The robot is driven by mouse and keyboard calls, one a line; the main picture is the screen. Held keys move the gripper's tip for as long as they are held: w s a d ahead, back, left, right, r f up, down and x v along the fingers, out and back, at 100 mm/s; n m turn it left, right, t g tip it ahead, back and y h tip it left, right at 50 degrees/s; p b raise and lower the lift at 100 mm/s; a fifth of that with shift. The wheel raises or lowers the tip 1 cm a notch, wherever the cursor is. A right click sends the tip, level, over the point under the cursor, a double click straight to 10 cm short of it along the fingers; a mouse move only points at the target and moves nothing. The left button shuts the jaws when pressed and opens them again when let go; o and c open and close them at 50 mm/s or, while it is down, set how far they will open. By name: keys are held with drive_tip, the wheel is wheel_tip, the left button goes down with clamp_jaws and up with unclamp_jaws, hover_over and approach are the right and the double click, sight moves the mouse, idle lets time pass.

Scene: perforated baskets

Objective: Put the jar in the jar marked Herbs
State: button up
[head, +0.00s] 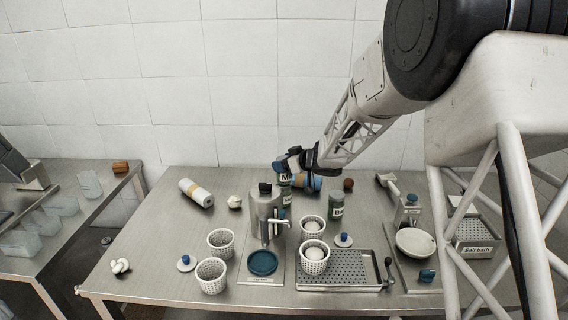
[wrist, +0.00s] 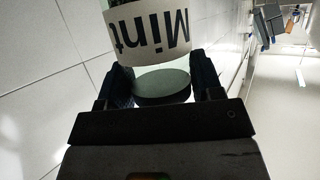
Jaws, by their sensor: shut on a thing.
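My gripper (head: 299,172) is raised over the back of the steel table, and its blue fingers are shut on a jar. In the wrist view the gripper (wrist: 160,84) has a finger on each side of this jar (wrist: 148,36), whose pale label reads "Mint" upside down, with a grey-green round end toward the camera. In the head view the jar (head: 285,180) is partly hidden by the fingers. A green jar (head: 335,206) with a label starting "Ba" stands on the table below and right of the gripper. I cannot read "Herbs" on anything.
A metal dispenser (head: 267,212) stands mid-table. White perforated baskets (head: 220,243) stand in front, some near a perforated tray (head: 345,268). A white roll (head: 196,193) lies at left. A dish (head: 415,242) and a labelled bin (head: 478,235) are at right.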

drive_tip(key=shift+f, duration=0.1)
drive_tip(key=o, duration=1)
drive_tip(key=v, duration=1.2)
drive_tip(key=shift+r, duration=0.2)
idle(0.3)
